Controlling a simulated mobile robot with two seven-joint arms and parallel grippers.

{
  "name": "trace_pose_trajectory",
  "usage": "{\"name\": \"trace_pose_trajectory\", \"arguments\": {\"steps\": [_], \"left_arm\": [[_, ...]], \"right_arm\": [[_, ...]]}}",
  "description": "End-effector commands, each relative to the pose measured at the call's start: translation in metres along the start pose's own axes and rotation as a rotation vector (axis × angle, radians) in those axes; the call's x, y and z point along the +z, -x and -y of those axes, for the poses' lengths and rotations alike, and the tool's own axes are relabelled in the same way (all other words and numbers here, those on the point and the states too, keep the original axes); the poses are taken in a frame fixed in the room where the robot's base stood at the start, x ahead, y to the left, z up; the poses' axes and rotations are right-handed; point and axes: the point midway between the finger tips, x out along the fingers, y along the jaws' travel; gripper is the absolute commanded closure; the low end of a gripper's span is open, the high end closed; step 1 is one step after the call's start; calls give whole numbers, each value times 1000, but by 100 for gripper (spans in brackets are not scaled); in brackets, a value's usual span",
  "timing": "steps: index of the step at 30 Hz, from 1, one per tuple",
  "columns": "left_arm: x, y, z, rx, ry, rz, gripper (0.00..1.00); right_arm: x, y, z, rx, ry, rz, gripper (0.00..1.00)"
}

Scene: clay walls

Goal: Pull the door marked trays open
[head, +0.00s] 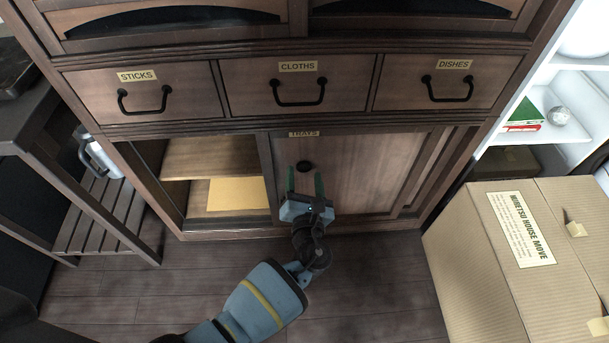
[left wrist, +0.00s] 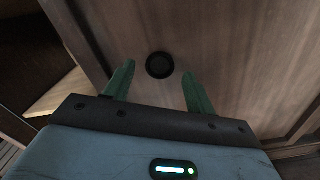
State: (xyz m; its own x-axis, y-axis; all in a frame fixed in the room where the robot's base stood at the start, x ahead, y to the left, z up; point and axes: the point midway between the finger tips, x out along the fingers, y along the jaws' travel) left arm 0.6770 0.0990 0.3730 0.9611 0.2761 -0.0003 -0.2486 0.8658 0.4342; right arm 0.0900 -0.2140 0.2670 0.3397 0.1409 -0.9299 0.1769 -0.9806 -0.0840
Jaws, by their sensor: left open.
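The door marked TRAYS (head: 370,165) is a brown wooden panel low in the cabinet, under the drawers; it covers the right part of the lower opening. Its label (head: 304,134) is at its top edge. A round dark recessed pull (head: 304,166) sits near its left side and also shows in the left wrist view (left wrist: 160,65). My left gripper (head: 305,182) is open in front of the door, just below the pull. In the left wrist view its green fingers (left wrist: 159,88) stand apart, with the pull between and beyond their tips. Whether they touch the door I cannot tell.
The lower left compartment is open, with a shelf (head: 215,158) and a yellow sheet (head: 236,194). Above are drawers marked STICKS (head: 145,92), CLOTHS (head: 297,85) and DISHES (head: 449,83). A cardboard box (head: 475,250) stands right, a slatted rack (head: 105,210) left. Floor between is clear.

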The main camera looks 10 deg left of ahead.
Motion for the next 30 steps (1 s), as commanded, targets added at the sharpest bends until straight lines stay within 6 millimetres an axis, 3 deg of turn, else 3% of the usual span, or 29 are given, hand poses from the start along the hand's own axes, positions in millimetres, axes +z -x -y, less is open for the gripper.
{"name": "trace_pose_trajectory", "arguments": {"steps": [12,30], "left_arm": [[1,61,-1,-2,0,0,45],[0,70,0,-1,0,0,45]], "right_arm": [[-11,20,1,3,2,-19,65],[-4,23,3,1,1,-5,65]]}}
